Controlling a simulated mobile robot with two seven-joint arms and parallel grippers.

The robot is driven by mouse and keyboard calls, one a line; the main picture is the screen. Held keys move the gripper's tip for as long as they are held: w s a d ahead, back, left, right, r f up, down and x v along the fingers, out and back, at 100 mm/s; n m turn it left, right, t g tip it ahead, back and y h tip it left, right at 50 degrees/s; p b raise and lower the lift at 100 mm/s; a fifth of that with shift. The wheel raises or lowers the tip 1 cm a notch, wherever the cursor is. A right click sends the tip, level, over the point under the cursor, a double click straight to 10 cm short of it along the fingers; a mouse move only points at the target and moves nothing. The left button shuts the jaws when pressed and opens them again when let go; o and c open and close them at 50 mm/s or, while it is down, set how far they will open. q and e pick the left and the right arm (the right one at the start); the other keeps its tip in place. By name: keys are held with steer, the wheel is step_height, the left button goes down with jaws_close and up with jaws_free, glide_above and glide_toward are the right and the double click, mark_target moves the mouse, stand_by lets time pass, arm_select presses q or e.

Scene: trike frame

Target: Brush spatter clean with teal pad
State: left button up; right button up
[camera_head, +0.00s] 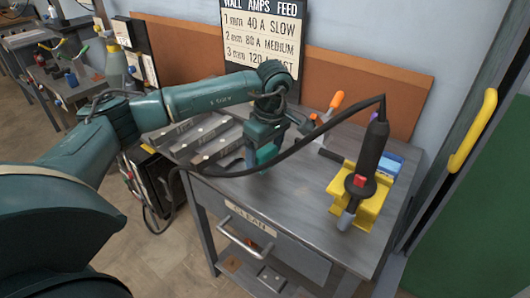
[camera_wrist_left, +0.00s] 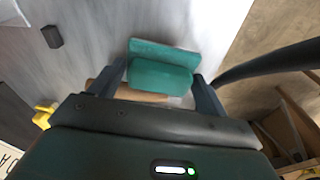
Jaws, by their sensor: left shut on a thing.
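The teal pad (camera_head: 267,153) is between the fingers of my left gripper (camera_head: 264,146), over the left part of the grey workbench top (camera_head: 310,190). In the left wrist view the teal pad (camera_wrist_left: 160,75) sits between the two dark fingers of my left gripper (camera_wrist_left: 160,82), which is shut on it. A tan piece (camera_wrist_left: 140,94) shows just behind the pad there. I cannot tell whether the pad touches the bench. No spatter can be made out in either view. My right gripper is not in view.
Grey metal plates (camera_head: 212,135) lie left of the gripper. A black tool (camera_head: 371,150) stands in a yellow holder (camera_head: 376,205) at right; its black cable (camera_head: 320,132) arches across in front of my left gripper. Orange-handled tools (camera_head: 336,100) stand behind. The bench front is clear.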

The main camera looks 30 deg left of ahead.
mark_target(264, 149)
arm_select(q)
steer(key=shift+r, duration=0.8)
steer(key=shift+p, duration=0.35)
steer(key=shift+r+p, duration=1.1)
steer(key=shift+r, duration=0.45)
steer(key=shift+d+f, duration=0.1)
